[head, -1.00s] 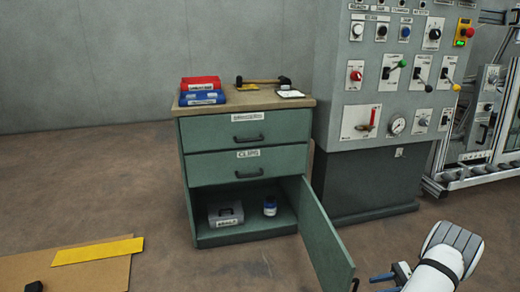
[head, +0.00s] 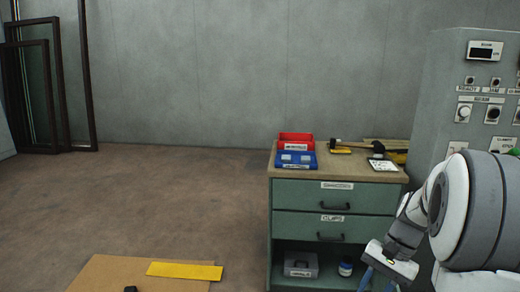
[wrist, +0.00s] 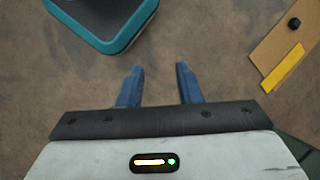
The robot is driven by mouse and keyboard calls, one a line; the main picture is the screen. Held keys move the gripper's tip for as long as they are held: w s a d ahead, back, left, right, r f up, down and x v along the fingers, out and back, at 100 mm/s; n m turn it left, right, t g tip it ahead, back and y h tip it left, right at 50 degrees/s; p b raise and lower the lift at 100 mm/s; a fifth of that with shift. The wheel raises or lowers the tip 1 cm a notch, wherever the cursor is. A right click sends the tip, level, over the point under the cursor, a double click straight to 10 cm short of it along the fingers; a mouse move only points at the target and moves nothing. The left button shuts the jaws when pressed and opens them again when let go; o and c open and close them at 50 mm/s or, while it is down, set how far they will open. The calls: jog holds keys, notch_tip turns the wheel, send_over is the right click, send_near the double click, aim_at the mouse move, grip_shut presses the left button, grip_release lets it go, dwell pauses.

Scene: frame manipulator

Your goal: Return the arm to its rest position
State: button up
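My arm shows at the right of the head view, bent in front of the control panel, with my gripper (head: 376,282) hanging low in front of the green cabinet (head: 345,195). In the wrist view, the two blue fingers of my gripper (wrist: 160,68) stand apart with only bare floor between them. It is open and empty. The arm hides part of the cabinet's lower right side, and the cabinet door is not visible in the head view.
On the cabinet top are a red bin (head: 296,139), a blue bin (head: 295,160) and a hammer (head: 350,146). The grey control panel (head: 455,85) stands at the right. A cardboard sheet (head: 95,275) with a yellow strip (head: 185,270) lies front left. The floor behind it is clear.

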jog(key=s+a+r+n+t+h+p, duration=0.2)
jog(key=s+a+r+n+p, duration=0.2)
jog(key=r, duration=0.4)
jog(key=s+a+r+n+t+h+p, duration=0.2)
jog(key=s+a+r+n+p, duration=0.2)
jog(key=a+r+p, duration=0.3)
jog(key=shift+s+a+r+n+t+h, duration=0.4)
jog(key=shift+s+a+r, duration=0.3)
jog(key=shift+a+r, duration=0.3)
